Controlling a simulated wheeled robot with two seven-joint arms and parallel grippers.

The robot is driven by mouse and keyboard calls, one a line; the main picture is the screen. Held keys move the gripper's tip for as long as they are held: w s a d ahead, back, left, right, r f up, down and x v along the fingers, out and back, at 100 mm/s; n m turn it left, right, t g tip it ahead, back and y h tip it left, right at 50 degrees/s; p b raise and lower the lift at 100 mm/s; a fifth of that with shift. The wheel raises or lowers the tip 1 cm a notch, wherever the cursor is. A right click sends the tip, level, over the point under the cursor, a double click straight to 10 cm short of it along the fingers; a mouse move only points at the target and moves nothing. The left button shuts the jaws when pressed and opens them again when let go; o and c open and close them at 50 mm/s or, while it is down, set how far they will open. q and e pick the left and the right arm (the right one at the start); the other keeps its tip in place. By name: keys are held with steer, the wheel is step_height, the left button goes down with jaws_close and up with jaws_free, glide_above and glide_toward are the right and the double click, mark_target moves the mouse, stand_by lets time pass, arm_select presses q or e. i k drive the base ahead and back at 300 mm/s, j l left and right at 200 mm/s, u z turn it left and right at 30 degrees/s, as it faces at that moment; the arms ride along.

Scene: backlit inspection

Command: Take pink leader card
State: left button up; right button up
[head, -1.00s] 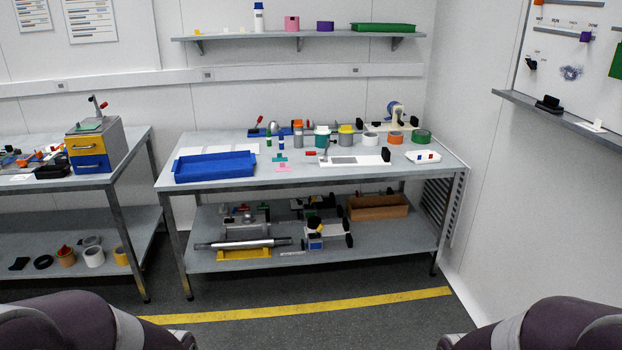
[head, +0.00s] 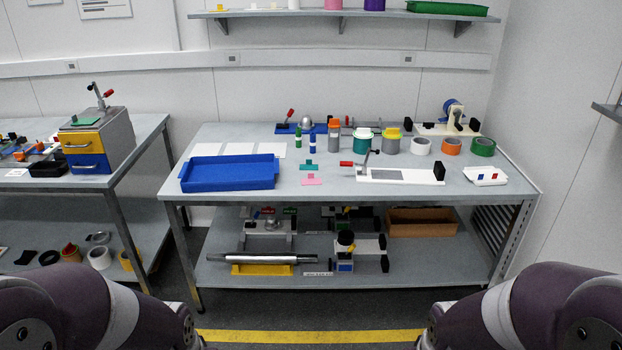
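The pink leader card (head: 312,181) lies flat near the front edge of the workbench, in the middle. A small blue piece shows at its upper edge. A teal card (head: 308,166) of similar shape lies just behind it. Both of my arms show at the bottom corners, but neither gripper is in the picture. Nothing of mine touches the card.
A blue tray (head: 229,187) stands left of the card on the workbench (head: 345,194). A white fixture with a red handle (head: 402,175) stands to the right. Tape rolls, including an orange one (head: 452,146), and jars stand behind. The bench front is clear.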

mark_target(310, 180)
steer(key=i+l+u, duration=0.4)
steer(key=i, duration=0.5)
steer(key=i+l+u, duration=0.35)
steer(key=i+l, duration=0.4)
steer(key=i+l+u, duration=0.4)
steer(key=i+l, duration=0.35)
steer(key=l, duration=0.2)
